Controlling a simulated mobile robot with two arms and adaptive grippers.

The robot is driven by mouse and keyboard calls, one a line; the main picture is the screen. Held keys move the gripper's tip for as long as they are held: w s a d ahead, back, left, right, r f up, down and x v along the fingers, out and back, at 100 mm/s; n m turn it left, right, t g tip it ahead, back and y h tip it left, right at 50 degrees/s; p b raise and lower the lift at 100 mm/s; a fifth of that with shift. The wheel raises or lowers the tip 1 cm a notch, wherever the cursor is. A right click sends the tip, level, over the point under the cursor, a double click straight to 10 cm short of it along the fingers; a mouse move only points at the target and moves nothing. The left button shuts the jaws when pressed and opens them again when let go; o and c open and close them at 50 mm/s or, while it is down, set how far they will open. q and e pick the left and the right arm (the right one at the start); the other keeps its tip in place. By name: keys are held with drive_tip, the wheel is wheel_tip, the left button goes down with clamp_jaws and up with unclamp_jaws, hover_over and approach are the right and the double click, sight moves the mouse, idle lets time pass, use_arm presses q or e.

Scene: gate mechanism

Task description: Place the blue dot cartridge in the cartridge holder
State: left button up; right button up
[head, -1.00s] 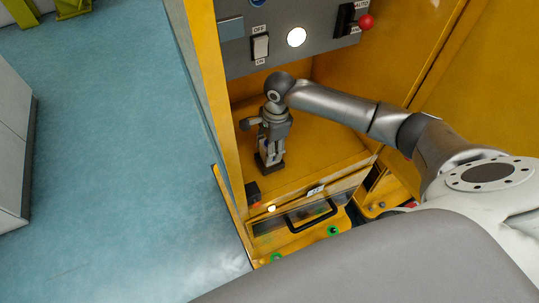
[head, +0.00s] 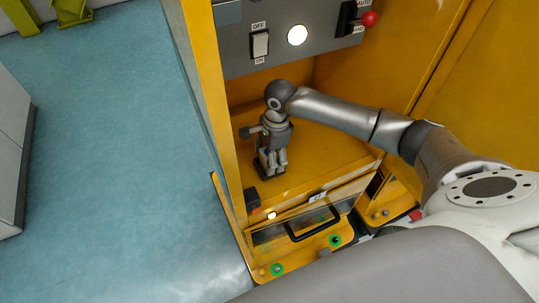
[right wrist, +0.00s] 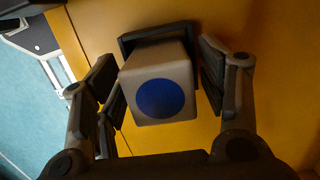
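The blue dot cartridge (right wrist: 158,85) is a pale grey block with a round blue dot on the end facing the right wrist camera. A black frame, seemingly the cartridge holder (right wrist: 135,40), shows behind its far end; how deep the cartridge sits in it is hidden. My right gripper (right wrist: 165,85) is open, its fingers on both sides of the cartridge with gaps to it. In the head view my right gripper (head: 270,160) points down over the dark holder base (head: 268,172) on the yellow shelf, largely covering the cartridge. My left gripper is not in view.
A grey panel with an OFF/ON switch (head: 260,44), a white light (head: 297,35) and a red-knobbed lever (head: 369,19) stands above the shelf. A yellow side post (head: 222,125) stands left. A drawer with a black handle (head: 313,225) is below.

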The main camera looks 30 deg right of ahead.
wheel_tip(320, 180, up, 12)
drive_tip(key=d, duration=0.1)
drive_tip(key=shift+d, duration=0.2)
idle(0.3)
drive_tip(key=shift+s, duration=0.1)
idle(0.4)
